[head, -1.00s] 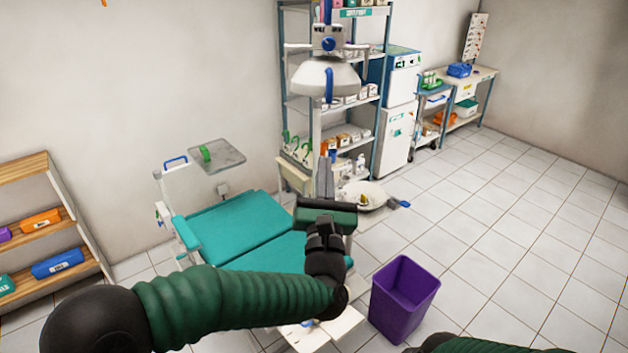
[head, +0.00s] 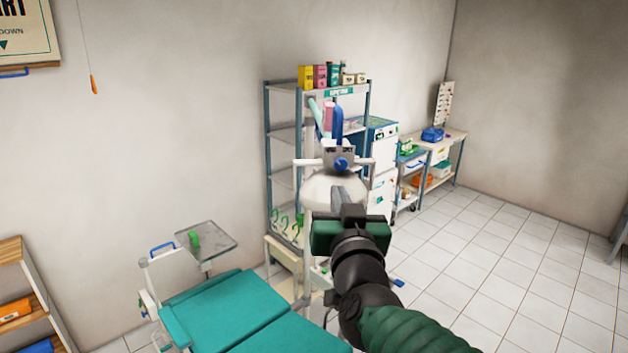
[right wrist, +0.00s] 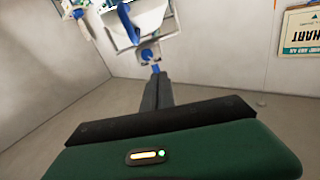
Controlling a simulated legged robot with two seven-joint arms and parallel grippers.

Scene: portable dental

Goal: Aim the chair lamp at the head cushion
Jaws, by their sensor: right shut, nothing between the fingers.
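The chair lamp has a white dome (head: 320,188) below a grey head with a blue knob (head: 341,164), near the picture's middle. The dome and a blue handle (right wrist: 128,22) also show in the right wrist view. My right gripper (head: 337,188) is shut and empty. Its fingertips overlap the dome in the head view; in the wrist view they end just by the blue knob (right wrist: 147,54). I cannot tell whether they touch. Teal chair cushions (head: 235,305) lie lower left; I cannot tell which is the head cushion. My left gripper is out of view.
A grey tray (head: 215,248) with a green item stands by the chair. A metal shelf rack (head: 283,135) with boxes on top stands behind the lamp. A wooden shelf (head: 30,290) is at the left edge. The tiled floor (head: 500,270) at right is clear.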

